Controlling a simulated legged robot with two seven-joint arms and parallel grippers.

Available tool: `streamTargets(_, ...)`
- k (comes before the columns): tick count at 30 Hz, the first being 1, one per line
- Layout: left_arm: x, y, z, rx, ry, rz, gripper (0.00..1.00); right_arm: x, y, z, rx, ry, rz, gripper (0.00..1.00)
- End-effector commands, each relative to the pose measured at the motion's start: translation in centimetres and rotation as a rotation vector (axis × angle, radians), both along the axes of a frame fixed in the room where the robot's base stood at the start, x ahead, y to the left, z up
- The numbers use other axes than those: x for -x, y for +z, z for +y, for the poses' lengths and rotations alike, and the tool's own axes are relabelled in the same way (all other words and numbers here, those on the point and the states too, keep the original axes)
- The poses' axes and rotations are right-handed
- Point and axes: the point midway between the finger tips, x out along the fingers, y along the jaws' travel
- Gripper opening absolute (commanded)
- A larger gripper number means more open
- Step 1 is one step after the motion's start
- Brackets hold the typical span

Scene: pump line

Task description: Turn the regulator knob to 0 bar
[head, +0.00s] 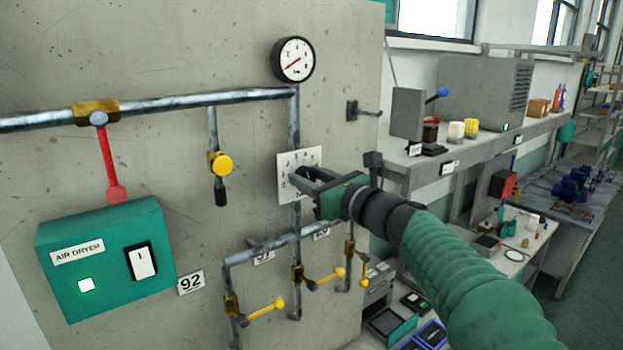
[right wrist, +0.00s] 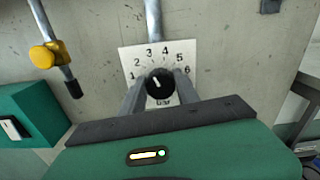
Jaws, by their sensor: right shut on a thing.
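The regulator knob (right wrist: 160,87) is black and round with a short white mark, which tilts to the upper left, roughly toward the 2 and 3. It sits on a white scale plate (right wrist: 133,58), also in the head view (head: 311,157), with numerals 1 to 6 readable; the 0 is not visible. My right gripper (right wrist: 160,90) has a finger on each side of the knob and is shut on it. In the head view this gripper (head: 300,180) hides the knob. A round gauge (head: 293,60) with a red needle is above the plate. My left gripper is not in view.
A yellow-knobbed valve (head: 220,164) and a red lever (head: 107,160) are on pipes at left. A green air dryer box (head: 105,262) is below them. Yellow-handled valves (head: 268,308) are beneath the plate. A shelf bench (head: 470,150) stands at right.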

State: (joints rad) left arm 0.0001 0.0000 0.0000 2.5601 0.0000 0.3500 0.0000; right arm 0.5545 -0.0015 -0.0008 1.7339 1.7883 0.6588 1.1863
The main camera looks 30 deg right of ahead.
Motion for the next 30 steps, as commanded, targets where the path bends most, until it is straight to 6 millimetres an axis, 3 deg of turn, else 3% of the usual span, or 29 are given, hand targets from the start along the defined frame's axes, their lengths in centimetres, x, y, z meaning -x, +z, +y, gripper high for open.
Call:
streamTargets(14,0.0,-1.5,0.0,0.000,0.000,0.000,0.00,0.0,-0.8,-0.3,0.074,-0.006,0.000,0.00)
streamTargets(30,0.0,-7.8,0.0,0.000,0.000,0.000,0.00,0.0,-1.2,-0.1,0.523,-0.006,-0.035,0.00)
